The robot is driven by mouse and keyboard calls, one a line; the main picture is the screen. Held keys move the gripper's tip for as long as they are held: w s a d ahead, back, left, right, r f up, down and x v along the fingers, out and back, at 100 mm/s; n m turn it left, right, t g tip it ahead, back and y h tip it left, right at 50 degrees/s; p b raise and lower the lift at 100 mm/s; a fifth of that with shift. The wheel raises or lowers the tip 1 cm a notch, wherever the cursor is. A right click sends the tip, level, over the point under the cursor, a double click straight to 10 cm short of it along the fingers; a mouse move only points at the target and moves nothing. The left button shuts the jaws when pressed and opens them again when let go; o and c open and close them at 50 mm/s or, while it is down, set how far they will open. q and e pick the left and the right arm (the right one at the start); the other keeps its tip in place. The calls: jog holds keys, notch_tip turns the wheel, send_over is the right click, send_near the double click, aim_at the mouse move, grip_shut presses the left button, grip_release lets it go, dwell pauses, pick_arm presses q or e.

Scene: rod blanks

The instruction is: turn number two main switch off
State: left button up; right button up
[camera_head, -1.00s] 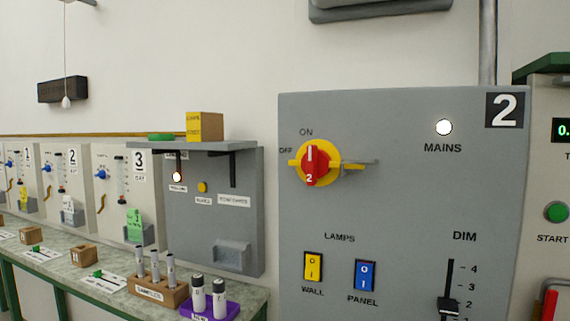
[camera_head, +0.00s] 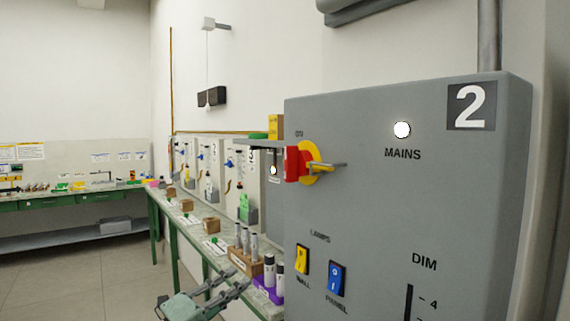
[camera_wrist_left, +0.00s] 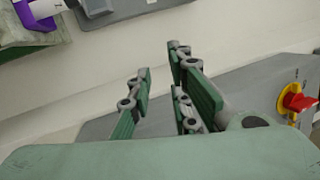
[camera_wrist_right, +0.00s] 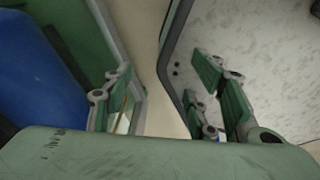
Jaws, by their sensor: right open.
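The number two main switch is a red rotary handle (camera_head: 292,164) on a yellow round plate (camera_head: 314,171), on the grey panel (camera_head: 370,205) marked 2. I see it nearly edge-on, and the handle looks upright under the ON mark. The white MAINS lamp (camera_head: 402,130) is bright. My left gripper (camera_head: 228,283) is open and empty, low and to the left of the panel, well below the switch. In the left wrist view the switch (camera_wrist_left: 296,101) is right of the open fingers. My right gripper (camera_wrist_right: 160,85) is open and empty, seen only in its wrist view.
A yellow WALL rocker (camera_head: 302,260), a blue PANEL rocker (camera_head: 337,278) and a DIM slider (camera_head: 409,300) sit below the switch. The bench (camera_head: 180,220) to the left carries wooden blocks and a purple holder (camera_head: 268,292) with dark-capped bottles. Open floor (camera_head: 90,270) lies left.

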pick_arm(q)
jog(key=s+d+r+m+g+h, duration=0.2)
jog(key=s+r+m+g, duration=0.15)
jog(key=r+m, duration=0.4)
jog(key=s+d+r+m+g+h, duration=0.1)
jog(key=s+d+r+m+g, duration=0.2)
jog(key=r, duration=0.8)
jog(key=m+t+y, duration=0.2)
jog(key=m+y, duration=0.1)
jog(key=m, duration=0.5)
send_near(285, 164)
jog(key=x, duration=0.3)
jog(key=p+x, duration=0.3)
jog(key=x, duration=0.2)
jog(key=shift+w+d+r, duration=0.1)
jog(key=shift+w+d, duration=0.05)
jog(key=shift+d, duration=0.25)
jog(key=shift+w+d, duration=0.2)
grip_shut()
pick_arm(e)
jog(key=r, duration=0.2)
jog(key=w+a+r, duration=0.1)
jog(key=shift+a, duration=0.1)
jog(key=shift+d, duration=0.25)
